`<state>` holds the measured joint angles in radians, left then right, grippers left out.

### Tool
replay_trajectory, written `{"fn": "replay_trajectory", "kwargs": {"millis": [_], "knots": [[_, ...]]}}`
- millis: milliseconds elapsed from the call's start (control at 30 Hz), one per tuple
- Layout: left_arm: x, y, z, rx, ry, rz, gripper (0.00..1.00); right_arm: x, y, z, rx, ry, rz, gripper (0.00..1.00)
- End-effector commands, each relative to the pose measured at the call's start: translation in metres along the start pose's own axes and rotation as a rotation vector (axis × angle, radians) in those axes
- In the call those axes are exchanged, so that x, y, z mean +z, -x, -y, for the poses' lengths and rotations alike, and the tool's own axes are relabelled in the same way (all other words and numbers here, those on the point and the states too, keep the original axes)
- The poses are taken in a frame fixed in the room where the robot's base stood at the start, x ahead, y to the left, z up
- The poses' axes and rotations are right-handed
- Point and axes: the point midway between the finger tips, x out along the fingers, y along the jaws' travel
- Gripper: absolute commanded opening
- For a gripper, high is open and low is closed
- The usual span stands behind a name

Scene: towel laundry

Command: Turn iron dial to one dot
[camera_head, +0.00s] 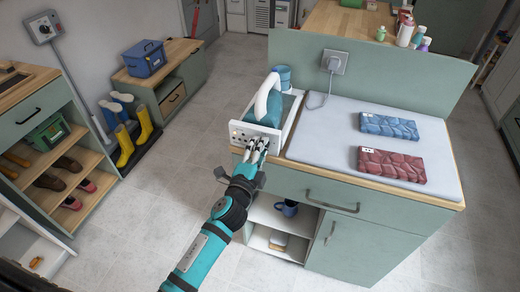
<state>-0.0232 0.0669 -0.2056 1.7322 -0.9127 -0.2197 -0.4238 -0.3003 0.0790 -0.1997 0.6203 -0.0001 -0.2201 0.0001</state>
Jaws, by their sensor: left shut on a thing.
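The teal iron (262,117) with a thick white handle (268,96) rests in a white holder (293,117) at the left end of the counter. The holder's white front panel (239,130) has small dark marks. My left gripper (257,148) reaches up from below to this panel, its fingers shut at the panel's middle on what looks like the iron dial. The fingers hide the dial, so its setting cannot be read. My right gripper is not in view.
A blue folded towel (390,126) and a red folded towel (391,165) lie on the pale ironing pad (325,145). A cord runs to a wall socket (334,62) behind. A drawer handle (332,202) protrudes below the counter.

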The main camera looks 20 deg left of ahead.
Motion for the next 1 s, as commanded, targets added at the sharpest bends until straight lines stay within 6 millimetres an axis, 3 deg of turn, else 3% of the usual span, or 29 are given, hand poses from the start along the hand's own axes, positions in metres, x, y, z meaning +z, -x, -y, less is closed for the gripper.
{"fn": "replay_trajectory", "kwargs": {"millis": [467, 500, 633, 1000], "knots": [[-0.0004, -0.0001, 0.0003, -0.001, -0.011, -0.001, 0.02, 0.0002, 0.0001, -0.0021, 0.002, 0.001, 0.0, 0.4], [-0.0004, -0.0001, 0.0004, -0.001, -0.01, -0.001, 0.4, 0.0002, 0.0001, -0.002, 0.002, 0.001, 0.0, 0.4], [-0.0003, -0.0001, 0.0003, -0.001, -0.01, -0.001, 0.57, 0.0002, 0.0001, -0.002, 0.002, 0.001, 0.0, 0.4], [-0.0001, 0.0064, -0.0009, 0.001, -0.009, 0.0, 0.58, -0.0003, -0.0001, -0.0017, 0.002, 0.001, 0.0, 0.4]]}}
